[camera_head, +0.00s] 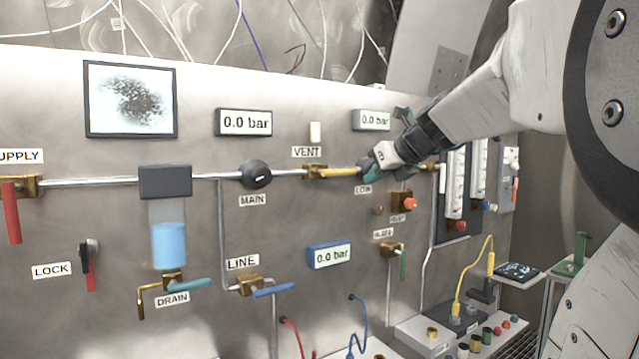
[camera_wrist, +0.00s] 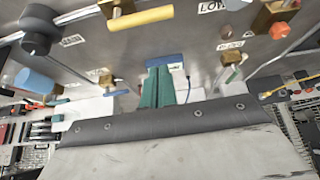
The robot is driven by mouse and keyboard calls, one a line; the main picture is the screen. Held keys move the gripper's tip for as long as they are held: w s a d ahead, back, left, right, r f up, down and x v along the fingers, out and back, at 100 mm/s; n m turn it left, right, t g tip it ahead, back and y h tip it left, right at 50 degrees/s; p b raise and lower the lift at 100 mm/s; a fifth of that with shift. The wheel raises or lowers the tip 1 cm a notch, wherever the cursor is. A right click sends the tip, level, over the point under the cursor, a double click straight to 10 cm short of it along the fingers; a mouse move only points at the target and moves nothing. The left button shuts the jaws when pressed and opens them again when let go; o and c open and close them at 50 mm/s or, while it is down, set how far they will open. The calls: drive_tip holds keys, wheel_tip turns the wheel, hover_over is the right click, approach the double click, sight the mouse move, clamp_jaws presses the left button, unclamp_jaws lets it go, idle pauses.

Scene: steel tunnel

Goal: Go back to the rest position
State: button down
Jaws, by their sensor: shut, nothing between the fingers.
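My gripper (camera_head: 372,170) is at the panel in the head view, in front of the spot just above the LOW label and right of the yellow VENT handle (camera_head: 338,172). In the wrist view its green fingers (camera_wrist: 157,88) are together with nothing between them. The yellow handle also shows in the wrist view (camera_wrist: 140,18), apart from the fingers. My arm reaches in from the right side of the head view. Whether the fingertips touch the panel cannot be told.
The steel panel carries the MAIN knob (camera_head: 256,174), a blue LINE handle (camera_head: 273,290), a red supply handle (camera_head: 11,212) and an orange knob (camera_head: 410,204). Flow tubes (camera_head: 455,185) stand right of my gripper. A bench with sockets and a yellow cable (camera_head: 458,285) is at lower right.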

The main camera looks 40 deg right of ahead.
drive_tip(key=shift+s+r, duration=0.25)
drive_tip(key=shift+s, duration=0.2)
drive_tip(key=s+a+f+m+g, duration=0.5)
drive_tip(key=s+a+f+m, duration=0.6)
drive_tip(key=m, duration=0.7)
drive_tip(key=s+a+f+m+g, duration=0.5)
drive_tip(key=s+a+f+m, duration=0.7)
drive_tip(key=f+m, duration=0.3)
drive_tip(key=a+m, duration=0.1)
drive_tip(key=m, duration=0.1)
drive_tip(key=shift+a+f+m+g+y, duration=0.3)
drive_tip(key=shift+a+f+m, duration=0.05)
drive_tip(key=shift+m, duration=0.05)
idle(0.7)
